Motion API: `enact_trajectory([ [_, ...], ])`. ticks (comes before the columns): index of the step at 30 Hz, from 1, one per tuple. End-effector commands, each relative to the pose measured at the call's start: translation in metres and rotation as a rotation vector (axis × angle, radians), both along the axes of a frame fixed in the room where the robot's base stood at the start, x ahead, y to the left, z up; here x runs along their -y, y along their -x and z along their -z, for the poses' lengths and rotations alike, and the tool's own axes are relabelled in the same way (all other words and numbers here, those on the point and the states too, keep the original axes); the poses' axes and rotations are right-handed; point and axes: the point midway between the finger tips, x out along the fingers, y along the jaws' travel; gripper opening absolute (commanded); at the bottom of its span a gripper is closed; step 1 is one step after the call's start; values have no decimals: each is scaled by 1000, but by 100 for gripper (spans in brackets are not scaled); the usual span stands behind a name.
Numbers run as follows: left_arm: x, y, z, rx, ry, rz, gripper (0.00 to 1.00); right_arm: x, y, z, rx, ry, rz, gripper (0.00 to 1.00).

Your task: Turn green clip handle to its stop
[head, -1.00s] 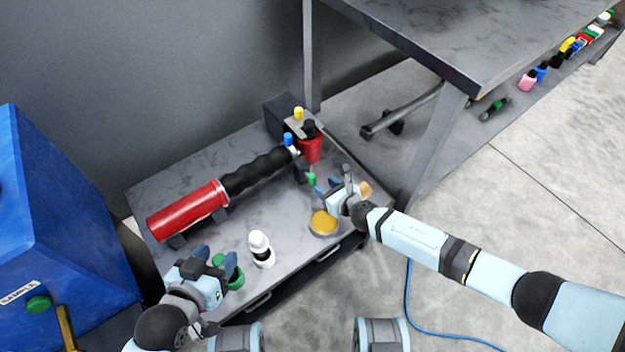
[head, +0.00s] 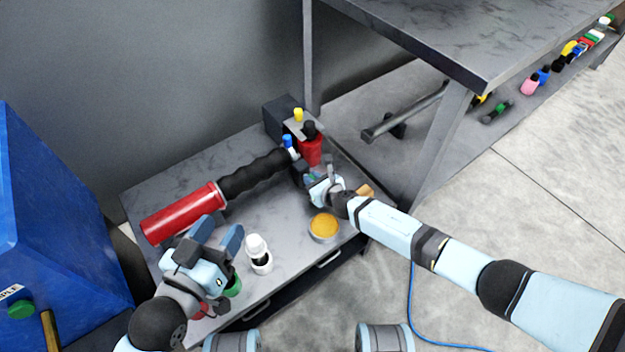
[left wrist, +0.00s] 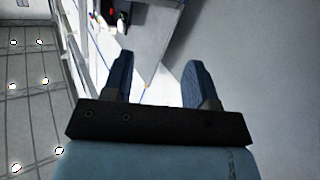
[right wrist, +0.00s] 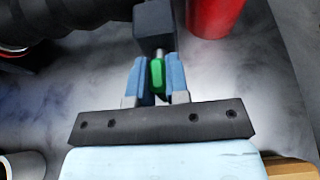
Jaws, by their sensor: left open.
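The green clip handle (right wrist: 157,75) stands at the end of a short metal pin on a dark block (right wrist: 155,25) in the right wrist view. My right gripper (right wrist: 160,78) has its blue fingers close on both sides of the handle and looks shut on it.
A red cylinder with a black ribbed section (head: 185,212) lies across the grey table (head: 170,180). A red container (head: 311,152) stands behind my right gripper. A white-capped bottle (head: 257,247), a yellow-filled dish (head: 324,226) and a green ring (head: 234,286) are near the front.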

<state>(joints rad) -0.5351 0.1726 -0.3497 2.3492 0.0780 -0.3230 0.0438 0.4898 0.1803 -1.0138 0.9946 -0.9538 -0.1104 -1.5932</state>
Motion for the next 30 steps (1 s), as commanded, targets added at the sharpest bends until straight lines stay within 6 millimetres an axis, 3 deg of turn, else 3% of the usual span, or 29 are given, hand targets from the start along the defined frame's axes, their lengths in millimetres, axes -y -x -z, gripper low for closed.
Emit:
enact_trajectory([
  [17,2,0,0,13,14,3,53,3,-1,2,-87,-126,1,0],
  [30,10,-1,-26,131,81,27,53,6,-3,5,-263,-390,0,0],
])
